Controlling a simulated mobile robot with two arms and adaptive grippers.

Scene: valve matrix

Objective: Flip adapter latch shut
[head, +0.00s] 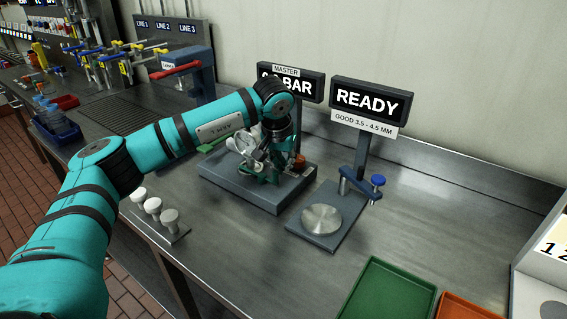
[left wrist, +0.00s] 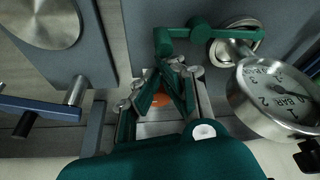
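My left gripper (head: 270,165) points down over a grey fixture base (head: 246,198) below the MASTER sign. In the left wrist view, its fingers (left wrist: 168,78) are close to green and silver fixture parts. An orange part (left wrist: 160,100) shows between and behind them; in the head view an orange-brown part (head: 299,160) is just right of the gripper. A round gauge marked BAR (left wrist: 282,98) and a green pipe (left wrist: 180,35) are beside the fingers. I cannot single out the adapter latch or tell whether it is gripped. My right gripper is not in view.
A measuring stand with a round metal plate (head: 321,219) and blue knob (head: 378,180) stands to the right, under the READY sign (head: 367,100). A green tray (head: 388,293) and orange tray (head: 468,306) are at front right. Grey-white knobs (head: 153,205) sit near the front edge.

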